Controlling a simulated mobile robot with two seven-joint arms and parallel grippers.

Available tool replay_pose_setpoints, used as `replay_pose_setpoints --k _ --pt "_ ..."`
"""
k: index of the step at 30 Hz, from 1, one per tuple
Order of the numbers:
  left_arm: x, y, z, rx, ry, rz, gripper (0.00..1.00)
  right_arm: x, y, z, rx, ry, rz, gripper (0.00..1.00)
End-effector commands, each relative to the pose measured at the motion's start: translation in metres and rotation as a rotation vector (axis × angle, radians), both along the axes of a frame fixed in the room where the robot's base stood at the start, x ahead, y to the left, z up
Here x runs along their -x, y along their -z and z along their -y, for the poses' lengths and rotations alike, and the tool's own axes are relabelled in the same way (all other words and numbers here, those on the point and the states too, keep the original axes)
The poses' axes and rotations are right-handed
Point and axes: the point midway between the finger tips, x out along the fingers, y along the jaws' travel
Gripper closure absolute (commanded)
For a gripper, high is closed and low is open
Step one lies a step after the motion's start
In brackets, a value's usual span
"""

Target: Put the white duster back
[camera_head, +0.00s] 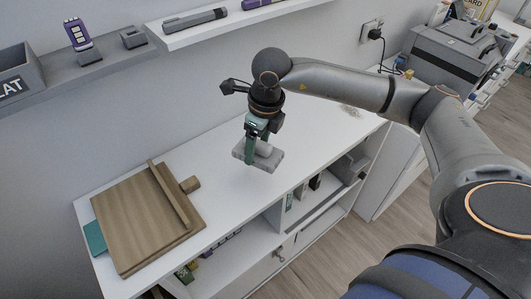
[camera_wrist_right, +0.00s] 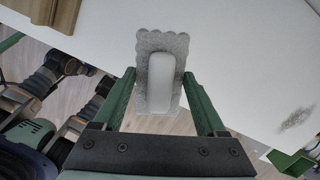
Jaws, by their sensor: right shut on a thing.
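The white duster (camera_head: 262,157) is a grey scalloped pad with a raised white grip on its back. It is over the middle of the white desk top (camera_head: 225,195). My right gripper (camera_head: 257,143) comes down from above, shut on the duster. In the right wrist view the duster (camera_wrist_right: 160,75) sits between the green fingertips, and the desk edge lies below it. I cannot tell whether the pad touches the desk. My left gripper is not in the head view; dark and green parts at the left of the right wrist view may belong to that arm.
A wooden board (camera_head: 145,222) lies on the desk's left end. A grey smudge (camera_head: 350,110) marks the desk's far right. A wall shelf (camera_head: 225,27) holds a grey tool (camera_head: 195,20). Open shelves (camera_head: 240,258) are under the desk. A grey machine (camera_head: 455,52) stands at far right.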

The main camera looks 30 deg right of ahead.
Motion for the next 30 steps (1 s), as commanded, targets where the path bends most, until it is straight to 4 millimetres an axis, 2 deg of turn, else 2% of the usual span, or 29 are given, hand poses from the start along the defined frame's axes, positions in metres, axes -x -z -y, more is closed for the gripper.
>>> replay_pose_setpoints --k 1,7,14,20,30 --pt "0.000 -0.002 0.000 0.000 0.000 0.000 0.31 -0.006 0.008 0.010 0.001 0.006 -0.004 0.70" --pt "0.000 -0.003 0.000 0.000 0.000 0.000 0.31 -0.023 0.043 0.032 0.002 0.001 -0.002 0.70" --pt "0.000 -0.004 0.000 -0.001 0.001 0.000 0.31 -0.032 0.060 0.042 0.000 -0.001 -0.001 0.70" --pt "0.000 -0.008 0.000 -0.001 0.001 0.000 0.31 -0.032 0.087 0.044 0.001 -0.003 -0.003 0.70" --pt "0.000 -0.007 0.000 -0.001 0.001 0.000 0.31 -0.033 0.093 0.044 -0.001 -0.003 0.001 0.70"
